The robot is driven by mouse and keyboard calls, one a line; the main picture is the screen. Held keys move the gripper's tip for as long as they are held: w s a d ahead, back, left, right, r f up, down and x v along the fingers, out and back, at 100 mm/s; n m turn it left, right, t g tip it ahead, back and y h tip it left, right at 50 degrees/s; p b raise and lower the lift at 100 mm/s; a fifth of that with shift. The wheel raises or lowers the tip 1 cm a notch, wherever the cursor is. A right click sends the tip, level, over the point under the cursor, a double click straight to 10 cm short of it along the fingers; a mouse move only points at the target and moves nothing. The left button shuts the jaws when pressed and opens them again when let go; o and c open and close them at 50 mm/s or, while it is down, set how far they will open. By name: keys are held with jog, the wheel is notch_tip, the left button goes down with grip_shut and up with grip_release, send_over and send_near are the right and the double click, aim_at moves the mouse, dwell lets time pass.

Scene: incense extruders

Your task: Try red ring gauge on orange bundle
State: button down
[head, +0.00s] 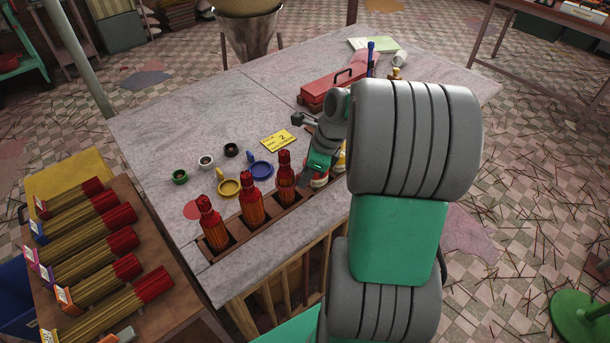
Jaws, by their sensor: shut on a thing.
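My gripper (309,178) reaches down over the right part of the rack, just right of the third upright bundle. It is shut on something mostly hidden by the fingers. A bit of red with a pale part (319,182) shows beside them and looks like the red ring gauge; I cannot tell if it is around anything. Three red-topped bundles stand upright in the rack: left (212,226), middle (251,200) and right (285,180). I cannot tell which is the orange bundle.
A yellow ring gauge (228,187) and a blue one (261,171) lie behind the bundles. Small green (180,177), white (206,162) and black (231,150) rings lie farther left.

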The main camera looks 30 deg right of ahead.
jog(key=shift+f+b, duration=0.35)
jog(key=shift+f, duration=0.8)
jog(key=shift+r, duration=0.1)
dwell(0.3)
notch_tip(320, 180, up, 12)
jog(key=p, duration=1.2)
jog(key=shift+f, duration=0.25)
notch_tip(320, 180, up, 6)
jog(key=shift+f, duration=0.2)
dwell(0.4)
